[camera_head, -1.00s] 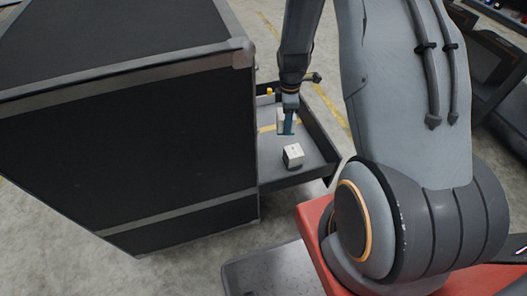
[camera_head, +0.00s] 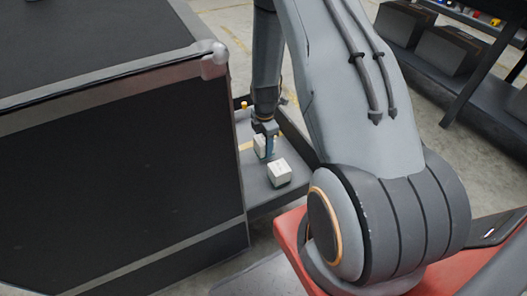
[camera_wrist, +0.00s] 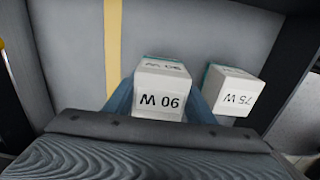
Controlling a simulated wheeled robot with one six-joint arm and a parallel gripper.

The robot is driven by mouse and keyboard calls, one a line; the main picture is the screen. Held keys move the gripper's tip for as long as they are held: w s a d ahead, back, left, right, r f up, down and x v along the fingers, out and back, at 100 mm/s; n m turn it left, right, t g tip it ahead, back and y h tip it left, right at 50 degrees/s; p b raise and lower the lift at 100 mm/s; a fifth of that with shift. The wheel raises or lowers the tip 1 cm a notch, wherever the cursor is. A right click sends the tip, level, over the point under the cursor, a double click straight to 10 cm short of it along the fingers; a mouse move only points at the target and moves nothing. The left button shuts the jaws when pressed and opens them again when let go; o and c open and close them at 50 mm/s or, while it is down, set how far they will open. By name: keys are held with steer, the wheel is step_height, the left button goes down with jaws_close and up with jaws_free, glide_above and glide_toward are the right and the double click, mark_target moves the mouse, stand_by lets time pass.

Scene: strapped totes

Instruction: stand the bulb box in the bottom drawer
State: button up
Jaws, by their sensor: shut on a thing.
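My gripper (camera_head: 266,137) is shut on a white bulb box (camera_head: 259,146), inside the open low drawer (camera_head: 258,192) of the black cabinet. In the wrist view its blue fingers flank this box (camera_wrist: 160,97), whose lettering appears inverted, like 90 W. The box looks upright. I cannot tell whether its base touches the drawer floor. A second white box (camera_head: 279,173) stands in the drawer nearer the front. In the wrist view this second box (camera_wrist: 231,92), lettered like 75 W, is just right of the held one, with a small gap.
The large black cabinet (camera_head: 125,165) fills the left. A yellow stripe (camera_wrist: 113,45) crosses the drawer floor. A small yellow-topped thing (camera_head: 244,105) shows at the drawer's far end. Dark boxes (camera_head: 447,48) sit on a shelf at upper right.

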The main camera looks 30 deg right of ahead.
steer(key=shift+f, duration=1.5)
steer(key=shift+f, duration=0.15)
steer(key=o, duration=1.1)
step_height(320, 180, up, 12)
steer(key=shift+r+p, duration=0.2)
steer(key=shift+p, duration=0.65)
steer(key=shift+s, duration=0.1)
